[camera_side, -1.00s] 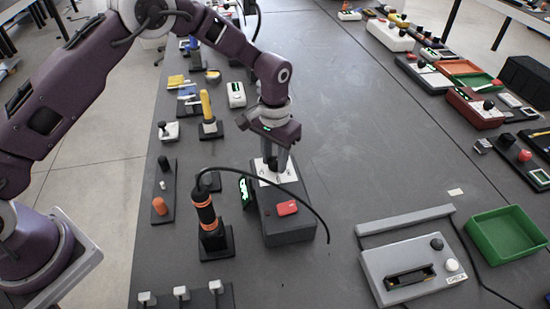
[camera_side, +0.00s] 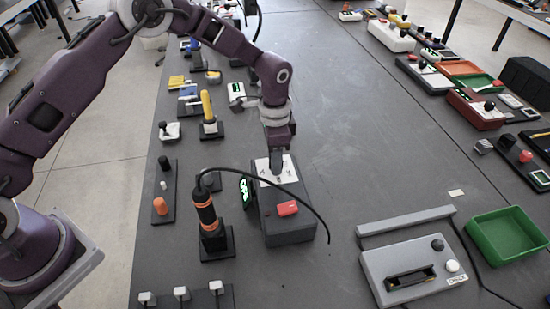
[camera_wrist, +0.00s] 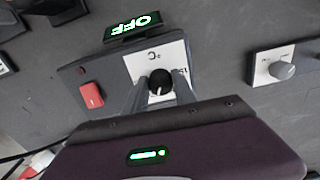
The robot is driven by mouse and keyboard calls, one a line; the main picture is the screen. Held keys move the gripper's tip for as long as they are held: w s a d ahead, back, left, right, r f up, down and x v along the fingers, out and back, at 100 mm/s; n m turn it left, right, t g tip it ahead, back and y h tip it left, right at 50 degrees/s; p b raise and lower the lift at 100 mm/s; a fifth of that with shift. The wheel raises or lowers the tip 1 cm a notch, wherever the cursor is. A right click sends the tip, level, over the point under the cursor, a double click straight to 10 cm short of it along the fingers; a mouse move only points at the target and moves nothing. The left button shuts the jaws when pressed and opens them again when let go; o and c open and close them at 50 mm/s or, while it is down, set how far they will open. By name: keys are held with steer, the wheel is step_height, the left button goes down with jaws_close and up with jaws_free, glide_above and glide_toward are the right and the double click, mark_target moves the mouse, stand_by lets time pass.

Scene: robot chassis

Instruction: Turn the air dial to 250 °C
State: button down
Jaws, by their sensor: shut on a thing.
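The station is a dark grey box (camera_side: 285,231) with a white dial plate (camera_side: 286,172) on top. The black air dial (camera_wrist: 160,82) with a white pointer mark shows in the wrist view, in the middle of that plate. My gripper (camera_wrist: 160,88) is shut on the dial, one finger on each side of it. In the side view my gripper (camera_side: 276,168) points straight down and hides the dial. The small screen (camera_wrist: 133,26) glows green and reads OFF, upside down in the wrist view. Most of the plate's scale is hidden or too small to read.
A red rocker switch (camera_side: 287,208) is on the box's front part. A hot-air handle with orange rings (camera_side: 206,215) stands in a holder to the left, its black cable arching over the box. A grey device (camera_side: 412,268) and green tray (camera_side: 507,236) stand to the right.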

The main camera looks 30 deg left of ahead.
stand_by(0.4)
steer(key=c, duration=1)
jaws_free()
step_height(320, 180, up, 7)
steer(key=shift+r, duration=0.1)
